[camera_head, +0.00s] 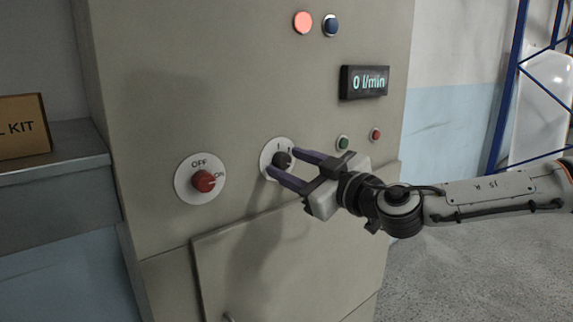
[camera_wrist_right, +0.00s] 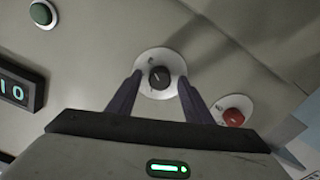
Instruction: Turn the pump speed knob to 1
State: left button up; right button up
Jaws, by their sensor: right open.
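The pump speed knob (camera_head: 282,160) is a small black knob on a round white dial plate on the grey cabinet front. It also shows in the right wrist view (camera_wrist_right: 159,77), with a pale pointer line on its face. The dial's numbers are too small or covered to read. My right gripper (camera_head: 286,162) is open, with its two purple-grey fingers on either side of the black knob. In the wrist view the fingers (camera_wrist_right: 160,92) stand apart from the knob, with gaps on both sides. My left gripper is not in view.
A red OFF/ON knob (camera_head: 204,181) sits left of the black knob. A display (camera_head: 364,82) reads 0 l/min. Green (camera_head: 343,142) and red (camera_head: 376,134) buttons are at right. A shelf (camera_head: 60,150) with a cardboard box (camera_head: 22,127) stands at left.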

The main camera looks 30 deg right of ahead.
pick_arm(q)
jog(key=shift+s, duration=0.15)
pick_arm(e)
jog(key=shift+s, duration=0.1)
jog(key=shift+c, duration=0.3)
jog(key=c, duration=1)
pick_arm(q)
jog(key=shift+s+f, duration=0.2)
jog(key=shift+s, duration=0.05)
